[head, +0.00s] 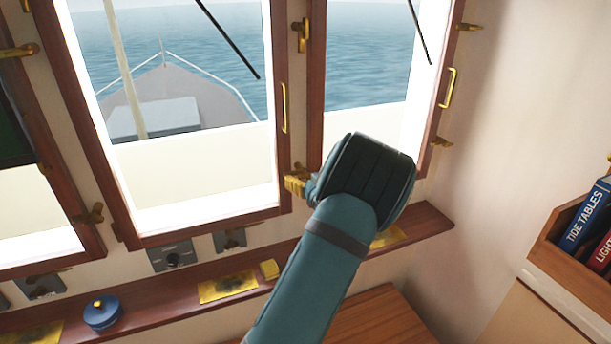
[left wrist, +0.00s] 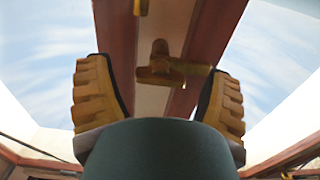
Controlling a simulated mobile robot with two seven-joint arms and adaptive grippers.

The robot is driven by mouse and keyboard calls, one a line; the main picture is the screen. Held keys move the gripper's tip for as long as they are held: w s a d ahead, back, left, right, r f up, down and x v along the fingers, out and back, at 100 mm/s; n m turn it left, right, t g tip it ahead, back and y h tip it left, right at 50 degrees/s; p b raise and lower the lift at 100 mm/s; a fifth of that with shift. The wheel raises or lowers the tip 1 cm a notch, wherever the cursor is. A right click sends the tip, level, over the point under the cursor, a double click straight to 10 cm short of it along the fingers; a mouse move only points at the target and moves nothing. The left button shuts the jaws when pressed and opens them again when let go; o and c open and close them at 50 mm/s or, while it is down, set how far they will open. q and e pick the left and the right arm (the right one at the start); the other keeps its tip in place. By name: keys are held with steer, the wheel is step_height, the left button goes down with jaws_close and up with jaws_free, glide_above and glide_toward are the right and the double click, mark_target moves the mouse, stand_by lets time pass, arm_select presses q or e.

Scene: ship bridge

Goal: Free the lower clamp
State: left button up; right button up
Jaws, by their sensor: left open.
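The lower brass clamp (left wrist: 160,72) is on the pale post between two wooden window frames. In the left wrist view its bar lies roughly crosswise, with a stub upward, and its right end reaches over the right frame. My left gripper (head: 296,184) is open, with its yellow ribbed fingers (left wrist: 97,95) on both sides of the clamp, apart from it in the picture. In the head view the gripper and my teal arm cover much of the clamp. I cannot tell how far the fingers are from it in depth. My right gripper is not in view.
An upper clamp (head: 301,34) sits higher on the same post. More clamps show by the left frame (head: 92,214) and right frame (head: 441,142). A wooden sill (head: 150,297) below carries a blue round pot (head: 102,313) and a yellow block (head: 269,269). A bookshelf (head: 560,240) stands right.

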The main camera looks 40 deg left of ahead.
arm_select(q)
steer(key=shift+w+a, duration=0.15)
steer(key=shift+a, duration=0.15)
steer(key=shift+c, duration=0.3)
steer(key=c, duration=1.2)
steer(key=shift+f+n+b, duration=0.1)
steer(key=shift+n+b, duration=0.4)
steer(key=shift+b, duration=0.3)
steer(key=n+b, duration=0.6)
steer(key=b, duration=0.2)
steer(key=shift+f+n+b, duration=0.15)
steer(key=shift+n+b, duration=0.15)
steer(key=shift+n, duration=0.1)
steer(key=n+b, duration=0.5)
steer(key=b, duration=0.2)
steer(key=n+b, duration=0.2)
steer(key=b, duration=0.1)
steer(key=shift+n, duration=0.4)
steer(key=shift+r+n+b, duration=0.2)
steer(key=shift+n+b, duration=1)
steer(key=shift+b, duration=0.15)
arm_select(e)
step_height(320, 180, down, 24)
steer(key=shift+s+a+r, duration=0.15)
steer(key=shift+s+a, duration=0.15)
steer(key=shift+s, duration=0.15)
